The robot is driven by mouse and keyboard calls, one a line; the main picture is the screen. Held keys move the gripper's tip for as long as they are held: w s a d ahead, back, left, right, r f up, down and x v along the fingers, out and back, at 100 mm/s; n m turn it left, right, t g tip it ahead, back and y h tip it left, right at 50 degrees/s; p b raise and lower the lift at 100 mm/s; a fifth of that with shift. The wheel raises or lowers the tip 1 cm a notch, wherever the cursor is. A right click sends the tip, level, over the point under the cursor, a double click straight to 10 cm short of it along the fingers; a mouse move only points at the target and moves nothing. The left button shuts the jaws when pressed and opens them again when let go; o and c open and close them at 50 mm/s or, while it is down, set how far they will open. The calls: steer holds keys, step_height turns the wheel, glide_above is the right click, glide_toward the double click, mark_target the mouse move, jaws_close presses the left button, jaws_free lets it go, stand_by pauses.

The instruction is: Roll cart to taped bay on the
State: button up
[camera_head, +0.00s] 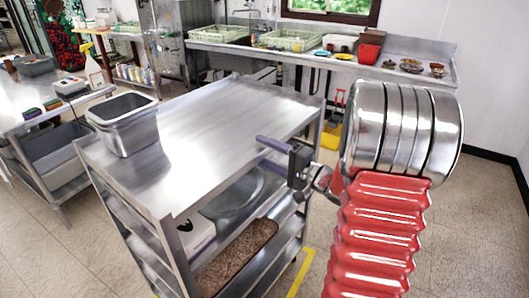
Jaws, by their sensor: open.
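The steel cart (215,125) stands in the middle, with a flat top and shelves below. A deep steel pan (127,135) sits on its top at the left corner. Yellow tape (300,272) shows on the floor by the cart's lower right side; the rest of its outline is hidden or out of view. My gripper (261,151) is at the cart's right side, its two purple fingers open and pointing left at the top's right edge. I cannot tell whether they touch the cart or straddle a part of it.
A steel table (25,108) stands to the left, with a spray bottle (93,68) and sponges. A sink counter (340,62) with green racks runs along the back wall. A yellow dustpan (331,138) stands beyond the cart. Floor at the right is clear.

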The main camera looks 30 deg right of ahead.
steer(key=shift+s+d, duration=0.1)
steer(key=v, duration=1.1)
steer(key=shift+s+d+r, duration=0.2)
steer(key=shift+s+d, duration=0.05)
steer(key=shift+s, duration=0.1)
stand_by(0.6)
steer(key=shift+w+m, duration=0.1)
steer(key=shift+m, duration=0.2)
